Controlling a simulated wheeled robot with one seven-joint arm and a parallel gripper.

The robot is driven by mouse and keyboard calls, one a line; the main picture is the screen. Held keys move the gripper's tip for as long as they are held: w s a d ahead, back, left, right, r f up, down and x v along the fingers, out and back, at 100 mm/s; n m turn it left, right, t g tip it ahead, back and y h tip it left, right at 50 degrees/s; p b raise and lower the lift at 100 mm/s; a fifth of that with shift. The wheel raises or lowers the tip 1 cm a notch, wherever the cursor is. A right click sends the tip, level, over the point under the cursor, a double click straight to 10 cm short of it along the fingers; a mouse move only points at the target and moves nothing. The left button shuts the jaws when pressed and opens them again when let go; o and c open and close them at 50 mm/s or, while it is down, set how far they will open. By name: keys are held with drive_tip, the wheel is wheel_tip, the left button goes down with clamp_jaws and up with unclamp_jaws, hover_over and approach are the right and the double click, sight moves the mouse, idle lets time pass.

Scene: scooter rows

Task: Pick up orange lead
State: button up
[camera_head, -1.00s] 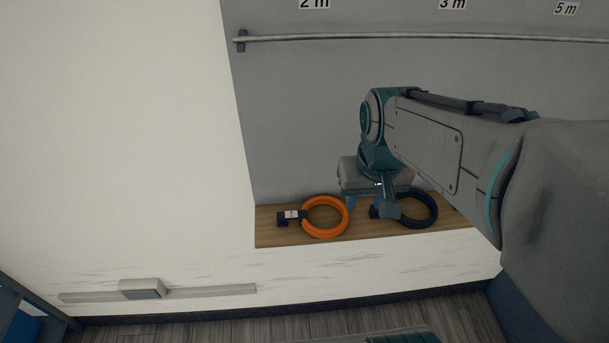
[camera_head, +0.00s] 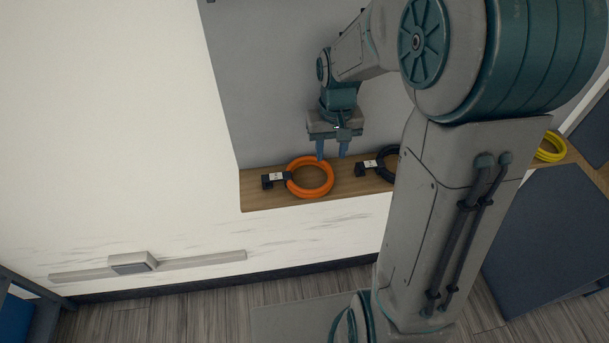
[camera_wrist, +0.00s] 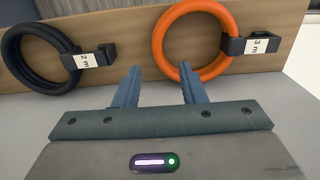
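The orange lead (camera_head: 311,178) is a coiled ring with a black connector and white tag, lying on a wooden shelf (camera_head: 342,186). In the wrist view the orange lead (camera_wrist: 164,42) is at upper middle right, and its tag reads "3 m". My gripper (camera_head: 332,155) is above the shelf, just right of the orange coil's upper part. In the wrist view its two blue fingers (camera_wrist: 160,76) are apart with nothing between them. The right finger overlaps the coil's lower edge in that view; I cannot tell whether it touches.
A black lead (camera_head: 389,164) lies right of the orange one, and its tag reads "2 m" in the wrist view (camera_wrist: 42,59). A yellow lead (camera_head: 551,147) is farther right. A grey back panel (camera_head: 265,90) rises behind the shelf, and a white wall (camera_head: 110,110) is at left.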

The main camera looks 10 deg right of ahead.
sight(330, 170)
drive_tip(key=shift+s+f, duration=0.2)
drive_tip(key=shift+f, duration=2.9)
clamp_jaws()
